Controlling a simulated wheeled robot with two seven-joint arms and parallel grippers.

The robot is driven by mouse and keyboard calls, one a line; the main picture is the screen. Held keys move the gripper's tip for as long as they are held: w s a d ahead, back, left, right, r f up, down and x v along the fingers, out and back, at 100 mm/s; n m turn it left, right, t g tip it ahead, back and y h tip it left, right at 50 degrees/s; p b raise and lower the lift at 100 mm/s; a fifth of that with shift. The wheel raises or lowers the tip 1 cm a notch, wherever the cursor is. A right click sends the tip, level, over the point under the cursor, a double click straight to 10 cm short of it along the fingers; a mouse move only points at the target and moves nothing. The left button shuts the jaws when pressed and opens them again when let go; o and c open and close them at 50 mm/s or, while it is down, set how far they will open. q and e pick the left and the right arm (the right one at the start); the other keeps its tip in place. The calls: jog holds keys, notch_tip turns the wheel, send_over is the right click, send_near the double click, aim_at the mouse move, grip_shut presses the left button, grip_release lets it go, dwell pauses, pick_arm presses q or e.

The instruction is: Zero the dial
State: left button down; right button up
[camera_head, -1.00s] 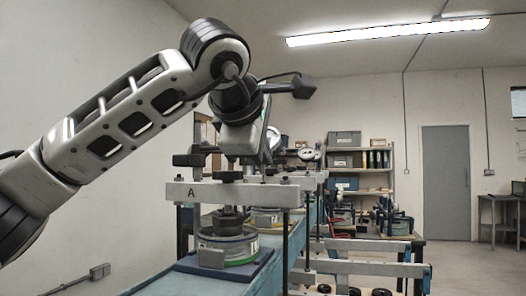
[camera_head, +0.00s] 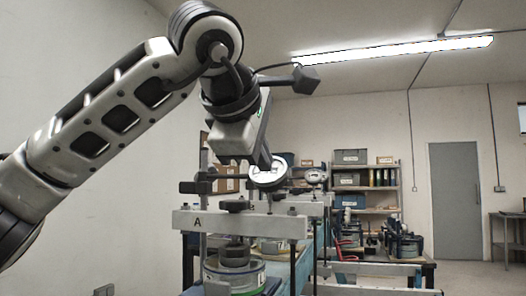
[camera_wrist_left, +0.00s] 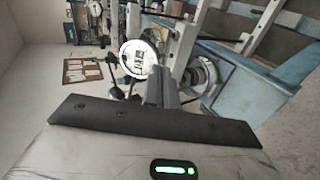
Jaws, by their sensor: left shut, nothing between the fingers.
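A round white dial (camera_head: 268,174) stands above the white crossbar marked A (camera_head: 240,223). It also shows in the left wrist view (camera_wrist_left: 137,58), with dark marks on its face too small to read. My left gripper (camera_head: 264,160) is above the crossbar, pointing down beside the dial and overlapping its upper edge in the head view. In the left wrist view its fingers (camera_wrist_left: 159,75) are shut and empty, just right of the dial's face; I cannot tell whether they touch it. My right gripper is in neither view.
A round glass-sided pot (camera_head: 235,272) sits below the crossbar. A second dial (camera_head: 315,177) and further frames stand behind along the blue bench. Dark knobs (camera_head: 236,205) and upright rods rise from the crossbar. A shelf (camera_head: 365,190) stands at the back.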

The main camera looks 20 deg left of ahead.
aim_at(277, 176)
pick_arm(q)
jog(key=shift+w+d+f+m+g+p, duration=0.15)
jog(key=shift+w+f+m+g+p, duration=0.35)
jog(key=shift+w+m+p, duration=0.45)
jog(key=shift+w+d+f+m+g+p, duration=0.15)
jog(key=shift+w+f+m+g+p, duration=0.2)
jog(key=shift+w+f+m+p, duration=0.35)
jog(key=shift+w+d+f+m+g+p, duration=0.15)
jog(key=shift+w+f+m+g+p, duration=0.25)
jog(key=shift+w+m+p, duration=0.7)
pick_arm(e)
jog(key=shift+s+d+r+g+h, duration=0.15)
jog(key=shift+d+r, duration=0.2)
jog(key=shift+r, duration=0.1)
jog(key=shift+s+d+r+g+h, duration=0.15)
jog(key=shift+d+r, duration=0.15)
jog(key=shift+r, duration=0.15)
pick_arm(q)
jog(key=shift+a+r, duration=0.15)
jog(key=shift+r, duration=0.1)
